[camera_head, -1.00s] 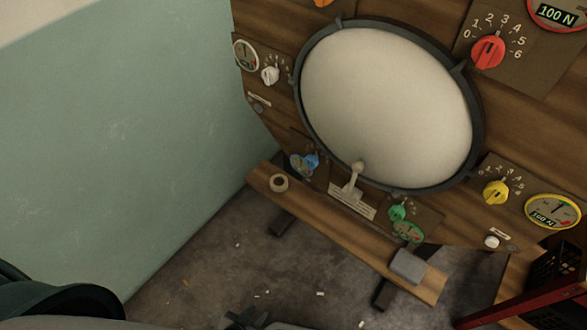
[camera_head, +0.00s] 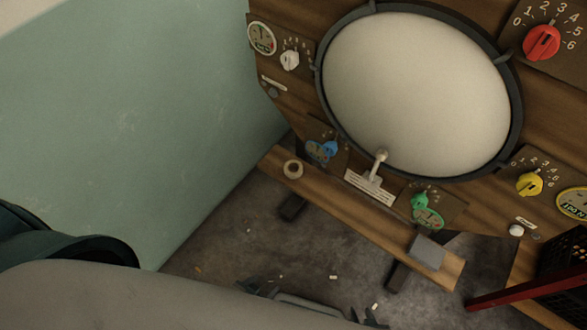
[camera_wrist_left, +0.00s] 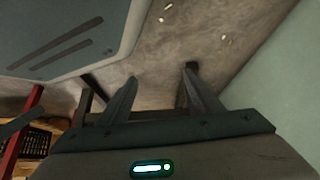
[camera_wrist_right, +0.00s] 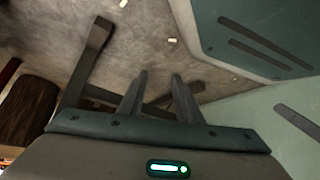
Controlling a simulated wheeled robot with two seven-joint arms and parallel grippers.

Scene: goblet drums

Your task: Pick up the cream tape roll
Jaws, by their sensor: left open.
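My right gripper (camera_head: 370,317) is at the bottom edge of the head view. In the right wrist view its fingers (camera_wrist_right: 160,74) are apart, with nothing between them. The roll is in neither wrist view.
A wooden panel holds a large pale drumhead (camera_head: 420,90), coloured knobs and dials. A pale green wall (camera_head: 120,130) stands left. A red bar (camera_head: 530,291) and dark crate (camera_head: 568,262) are at right.

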